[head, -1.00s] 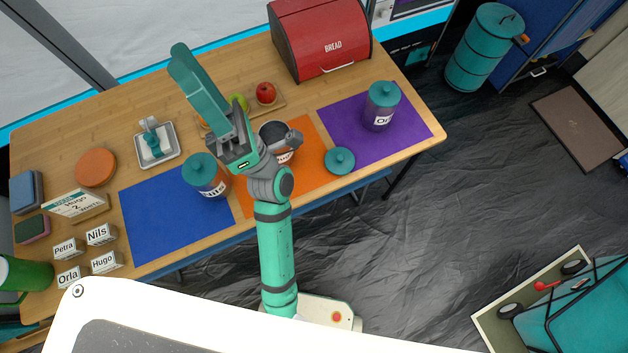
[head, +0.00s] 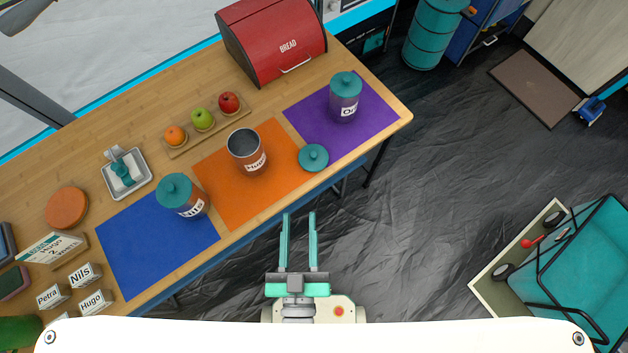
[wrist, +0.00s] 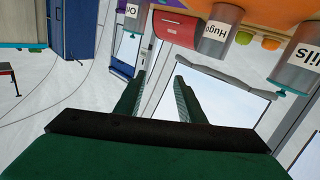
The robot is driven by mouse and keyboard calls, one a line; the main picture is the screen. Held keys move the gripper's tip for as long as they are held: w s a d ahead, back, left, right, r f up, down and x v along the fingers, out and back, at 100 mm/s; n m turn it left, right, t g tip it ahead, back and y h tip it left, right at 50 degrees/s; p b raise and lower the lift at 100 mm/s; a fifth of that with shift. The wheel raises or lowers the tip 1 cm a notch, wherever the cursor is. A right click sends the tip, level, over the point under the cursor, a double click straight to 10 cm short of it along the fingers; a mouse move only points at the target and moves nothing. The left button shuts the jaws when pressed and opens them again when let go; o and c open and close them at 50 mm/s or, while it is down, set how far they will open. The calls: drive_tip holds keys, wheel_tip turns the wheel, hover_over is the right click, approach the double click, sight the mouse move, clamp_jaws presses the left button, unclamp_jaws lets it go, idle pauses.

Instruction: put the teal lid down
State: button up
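The loose teal lid (head: 313,158) lies knob up on the table at the right end of the orange mat (head: 218,192), beside the purple mat. The open grey canister (head: 246,150) stands upright on the orange mat, without a lid; its label reads Hugo in the wrist view (wrist: 216,36). My gripper (head: 298,214) is open and empty, in front of the table edge and apart from the lid. Its two spread fingers also show in the wrist view (wrist: 159,76). I cannot pick out the loose lid in the wrist view.
Teal-lidded canisters stand on the blue mat (head: 150,250) and the purple mat (head: 375,125). A fruit board (head: 180,152), a white tray (head: 107,182) and a red bread box (head: 270,45) are behind. A teal cart (head: 570,270) stands right; floor between is clear.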

drive_tip(key=s+d+f+m+g, duration=0.1)
drive_tip(key=s+d+f+g, duration=0.1)
drive_tip(key=s, duration=0.3)
drive_tip(key=shift+s+d+f, duration=0.15)
drive_tip(key=shift+d+f, duration=0.45)
drive_tip(key=shift+f, duration=0.25)
